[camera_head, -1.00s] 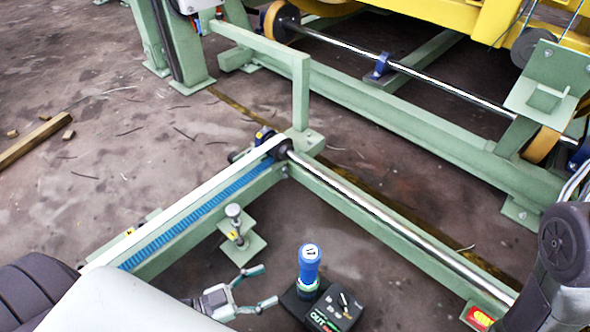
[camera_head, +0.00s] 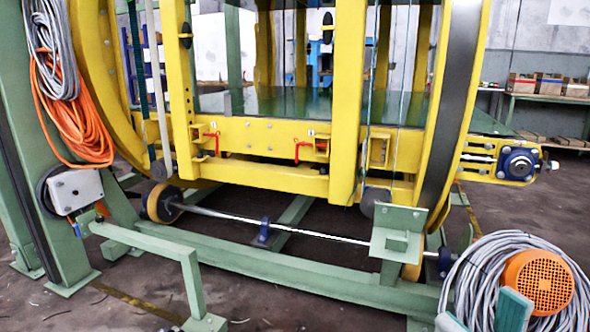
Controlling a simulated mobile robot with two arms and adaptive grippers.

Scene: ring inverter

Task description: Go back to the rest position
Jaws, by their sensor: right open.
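My right gripper (camera_head: 482,305) shows at the bottom right edge, with only its green fingertips in view. The fingers are apart, with nothing seen between them. They stand in front of the lower part of a coil of grey cable and beside an orange motor. Whether they touch either cannot be told. The rest of my right arm is out of view. My left gripper is not in view.
The yellow ring machine (camera_head: 262,175) fills the middle, above a green base beam (camera_head: 270,280). The grey cable coil (camera_head: 470,270) and orange motor (camera_head: 538,281) are at the lower right. Orange cable (camera_head: 75,120) hangs at left. Bare floor shows at lower left.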

